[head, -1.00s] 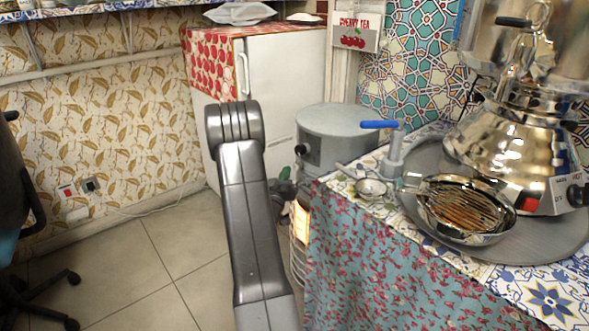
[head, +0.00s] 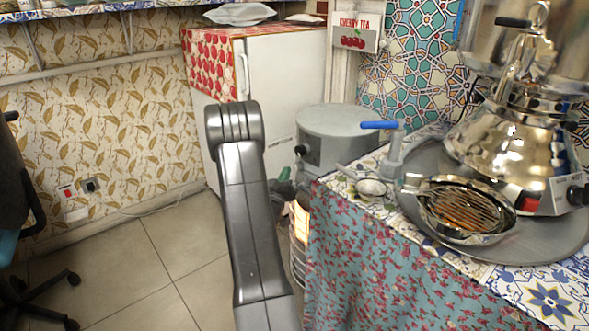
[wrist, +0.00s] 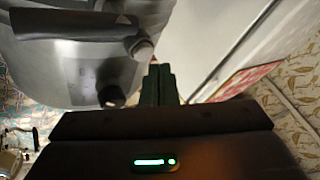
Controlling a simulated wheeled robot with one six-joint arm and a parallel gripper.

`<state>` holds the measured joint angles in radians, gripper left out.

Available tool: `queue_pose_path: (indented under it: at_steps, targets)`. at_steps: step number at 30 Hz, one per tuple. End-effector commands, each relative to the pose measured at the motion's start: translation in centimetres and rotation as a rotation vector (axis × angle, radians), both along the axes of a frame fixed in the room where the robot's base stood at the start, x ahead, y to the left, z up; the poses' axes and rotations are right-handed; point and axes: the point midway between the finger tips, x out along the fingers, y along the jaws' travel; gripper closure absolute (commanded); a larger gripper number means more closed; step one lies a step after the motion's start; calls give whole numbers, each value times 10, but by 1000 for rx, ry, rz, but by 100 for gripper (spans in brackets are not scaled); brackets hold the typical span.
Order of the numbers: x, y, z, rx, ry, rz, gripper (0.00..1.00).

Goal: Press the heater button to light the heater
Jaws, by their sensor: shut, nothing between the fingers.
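The heater (head: 345,122) is a grey metal cylinder standing between the white fridge and the table. A dark knob (head: 301,150) sits on its upper left side, and an orange-yellow glow (head: 300,222) shows behind the wire guard lower down. In the wrist view the heater's grey body (wrist: 65,60) fills the upper left, with a round black button (wrist: 111,96) on it. My gripper (wrist: 158,85) is shut and empty, its dark fingertips just right of that button with a visible gap in the picture. In the head view my gripper (head: 286,183) is partly hidden behind my arm.
The table (head: 370,250) with a flowered cloth is close on the right. It bears a samovar (head: 510,140), a round tray (head: 560,240), a grill pan (head: 465,215) and a small strainer (head: 371,188). The fridge (head: 285,80) stands behind. Floor (head: 150,270) is free at left.

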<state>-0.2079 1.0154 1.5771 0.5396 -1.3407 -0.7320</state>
Motion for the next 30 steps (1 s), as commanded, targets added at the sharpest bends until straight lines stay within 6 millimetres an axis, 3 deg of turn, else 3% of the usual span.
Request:
queue_pose_path:
  at_steps: [30]
  targets:
    - [4, -6, -1, 0, -1, 0, 100]
